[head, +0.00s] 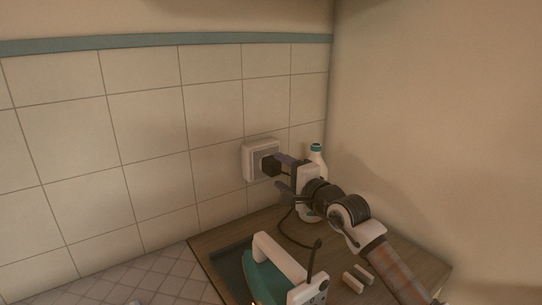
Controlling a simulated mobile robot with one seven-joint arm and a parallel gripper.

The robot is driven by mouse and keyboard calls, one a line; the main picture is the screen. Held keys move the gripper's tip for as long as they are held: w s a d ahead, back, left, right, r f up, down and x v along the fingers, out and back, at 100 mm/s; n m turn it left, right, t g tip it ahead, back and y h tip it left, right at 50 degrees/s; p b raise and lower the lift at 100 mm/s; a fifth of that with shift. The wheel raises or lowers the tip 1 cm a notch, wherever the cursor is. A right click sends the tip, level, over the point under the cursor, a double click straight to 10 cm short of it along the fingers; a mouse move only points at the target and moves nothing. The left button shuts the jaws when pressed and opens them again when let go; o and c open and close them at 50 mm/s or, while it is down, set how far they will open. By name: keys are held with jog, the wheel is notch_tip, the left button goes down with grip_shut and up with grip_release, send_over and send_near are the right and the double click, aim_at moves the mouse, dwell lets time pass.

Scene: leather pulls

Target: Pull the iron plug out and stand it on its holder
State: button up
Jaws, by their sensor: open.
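The black iron plug (270,165) sits in the white wall socket (247,161) on the tiled wall. My gripper (284,174) is open and points left at the plug. One finger is beside the plug's upper right and the other is lower down; I cannot tell whether either touches it. The iron (271,268), teal and white, is on the worktop at the bottom of the head view, partly cut off. A dark cord (283,229) curves down near it. Two small pale blocks (357,278) lie to its right; I cannot tell whether they are the holder.
A white bottle with a teal cap (316,155) stands behind my gripper near the corner, partly hidden. The wooden worktop (425,267) has a dark teal area (228,270) at its left. A plain wall rises on the right. The tiled wall left of the socket is clear.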

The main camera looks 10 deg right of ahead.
aim_at(277, 170)
jog(key=b+x, duration=0.1)
jog(key=x, duration=0.2)
jog(key=shift+a+f+b, duration=0.1)
jog(key=shift+f+b, duration=0.05)
jog(key=shift+b, duration=0.25)
jog(key=shift+w+a, duration=0.1)
jog(key=shift+w, duration=0.35)
jog(key=shift+b, duration=1.35)
dwell(0.3)
jog(key=c, duration=1.3)
jog(key=shift+b+v, duration=0.75)
jog(key=shift+v, duration=0.15)
jog(key=shift+b+v, duration=1.65)
jog(key=shift+v, duration=0.5)
